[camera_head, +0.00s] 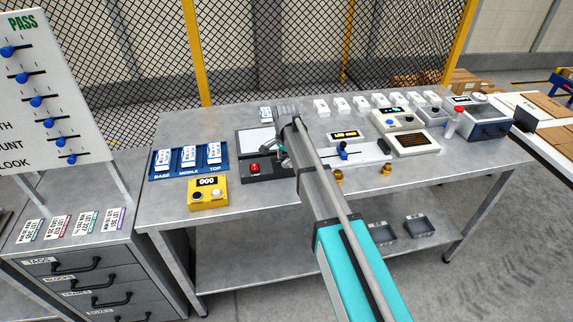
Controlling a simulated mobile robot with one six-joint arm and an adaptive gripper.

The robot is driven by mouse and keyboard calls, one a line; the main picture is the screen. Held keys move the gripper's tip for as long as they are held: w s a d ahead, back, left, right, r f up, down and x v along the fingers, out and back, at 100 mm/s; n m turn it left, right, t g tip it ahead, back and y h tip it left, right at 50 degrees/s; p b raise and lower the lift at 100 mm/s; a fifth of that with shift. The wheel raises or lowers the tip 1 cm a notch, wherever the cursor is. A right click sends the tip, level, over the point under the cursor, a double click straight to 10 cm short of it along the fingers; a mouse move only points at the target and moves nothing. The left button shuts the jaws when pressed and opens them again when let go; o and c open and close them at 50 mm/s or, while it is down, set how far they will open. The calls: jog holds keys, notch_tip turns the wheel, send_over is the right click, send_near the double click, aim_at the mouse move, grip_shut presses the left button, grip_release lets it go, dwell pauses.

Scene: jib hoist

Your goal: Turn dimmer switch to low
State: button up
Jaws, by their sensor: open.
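My arm reaches over the metal table from the lower right. My gripper (281,154) is at the arm's far end, over the right edge of a dark device (284,168), and is mostly hidden by my arm; its jaws are open. This device has a red switch (255,168) on its front and a white square panel (256,140) behind. The gripper is to the right of the red switch and apart from it. A slider with a blue knob (343,153) stands right of my arm. I cannot tell which control is the dimmer, or its setting.
A blue tray (174,174) with white labelled blocks and a yellow box (208,193) stand at left. Grey devices (397,119), a red-handled lever (455,121) and small brass parts (386,168) are at right. White blocks line the back. The table's front middle is fairly clear.

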jog(key=shift+f, duration=0.2)
grip_shut()
dwell(0.5)
